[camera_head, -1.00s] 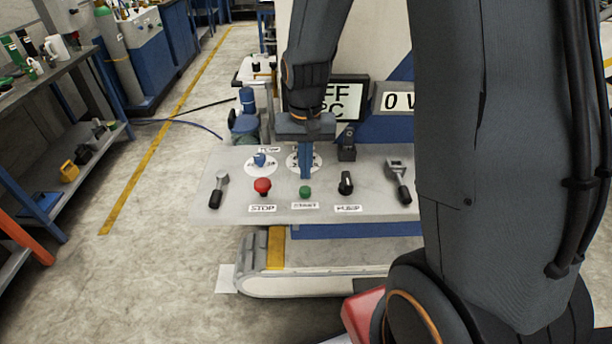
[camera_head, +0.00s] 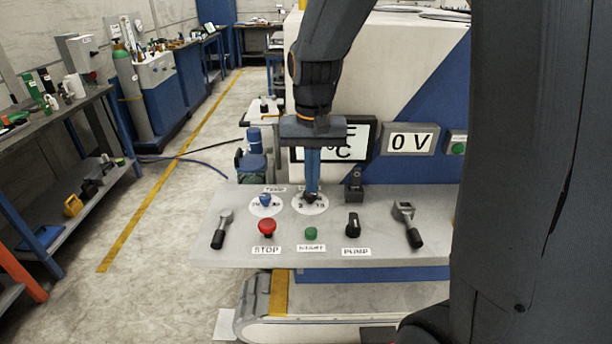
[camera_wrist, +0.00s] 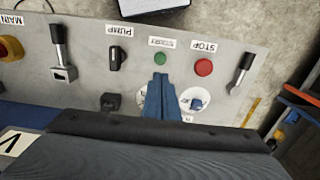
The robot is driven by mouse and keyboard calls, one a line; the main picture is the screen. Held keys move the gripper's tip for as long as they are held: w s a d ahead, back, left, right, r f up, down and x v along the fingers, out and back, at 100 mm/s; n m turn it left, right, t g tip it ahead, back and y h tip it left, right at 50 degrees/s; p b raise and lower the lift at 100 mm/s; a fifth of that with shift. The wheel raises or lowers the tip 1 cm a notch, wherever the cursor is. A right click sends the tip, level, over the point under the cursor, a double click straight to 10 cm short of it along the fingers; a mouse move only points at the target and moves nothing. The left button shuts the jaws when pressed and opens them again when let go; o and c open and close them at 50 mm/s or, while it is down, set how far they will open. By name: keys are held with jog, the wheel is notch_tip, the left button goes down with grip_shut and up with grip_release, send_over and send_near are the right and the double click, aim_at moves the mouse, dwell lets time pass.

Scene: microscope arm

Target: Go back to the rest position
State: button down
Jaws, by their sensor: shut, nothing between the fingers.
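My gripper (camera_head: 311,196) is shut and empty, with its blue fingers pointing down over the grey control panel (camera_head: 225,247). In the head view its tips overlap the right white dial and partly hide it. In the wrist view my gripper (camera_wrist: 159,78) points toward the green START button (camera_wrist: 160,58). The START button (camera_head: 311,233) and the red STOP button (camera_head: 267,228) stand in front of the fingers. The black PUMP knob (camera_head: 352,225) is to their right. Whether the fingertips touch the panel is unclear.
A blue knob (camera_head: 265,200) sits on the left dial. Behind stand a partly hidden °C display and a 0 V display (camera_head: 409,141). Open floor lies left of the panel.

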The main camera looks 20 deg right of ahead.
jog(key=s+f+n+t+b, duration=0.1)
jog(key=s+f+n+b, duration=0.2)
jog(key=s+f, duration=0.5)
jog(key=shift+s+f+n, duration=0.2)
jog(key=shift+s+n, duration=0.1)
jog(key=shift+s, duration=0.5)
jog(key=shift+a, duration=0.1)
